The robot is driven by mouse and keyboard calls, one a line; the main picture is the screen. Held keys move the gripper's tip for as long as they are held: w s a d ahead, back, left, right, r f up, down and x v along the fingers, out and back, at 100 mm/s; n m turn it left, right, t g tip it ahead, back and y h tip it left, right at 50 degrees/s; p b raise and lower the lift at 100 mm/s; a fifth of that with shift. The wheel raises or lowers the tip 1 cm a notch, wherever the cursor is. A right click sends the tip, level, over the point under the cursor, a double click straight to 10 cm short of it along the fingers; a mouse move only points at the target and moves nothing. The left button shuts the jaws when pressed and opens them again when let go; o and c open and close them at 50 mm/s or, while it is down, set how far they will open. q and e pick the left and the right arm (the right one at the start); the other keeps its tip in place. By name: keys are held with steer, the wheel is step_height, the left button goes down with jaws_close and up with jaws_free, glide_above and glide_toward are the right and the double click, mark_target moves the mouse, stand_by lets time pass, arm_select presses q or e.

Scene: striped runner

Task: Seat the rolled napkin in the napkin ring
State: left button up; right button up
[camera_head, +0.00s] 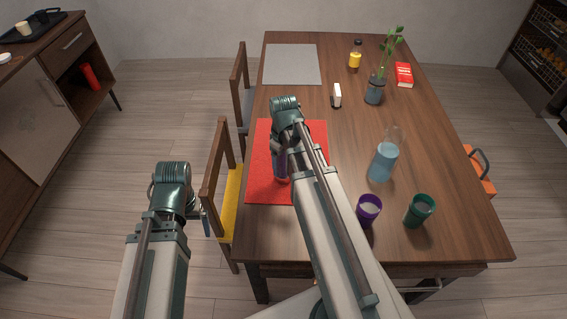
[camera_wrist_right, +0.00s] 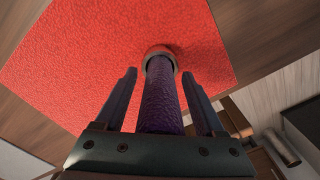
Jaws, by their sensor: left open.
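The rolled napkin is a purple roll (camera_wrist_right: 160,100), seen between the fingers of my right gripper (camera_wrist_right: 160,75) in the right wrist view. Gaps show between the roll and both fingers, so the gripper looks open around it. The roll's far end meets the napkin ring (camera_wrist_right: 161,52), a grey band on the red placemat (camera_head: 262,190). How deep it sits inside cannot be told. In the head view the purple roll (camera_head: 282,163) stands roughly upright, partly hidden by my right arm. My left gripper (camera_head: 205,218) is open and empty, off the table by the yellow chair.
A purple cup (camera_head: 369,209), a green cup (camera_head: 419,210) and a blue carafe (camera_head: 382,163) stand to the right of my right arm. A plant vase (camera_head: 374,91), yellow bottle (camera_head: 355,55) and red book (camera_head: 404,74) are further back.

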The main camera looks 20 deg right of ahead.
steer(key=shift+r, duration=0.1)
step_height(320, 180, up, 12)
steer(key=p, duration=1.2)
steer(key=shift+r, duration=0.1)
step_height(320, 180, down, 12)
steer(key=b, duration=1.2)
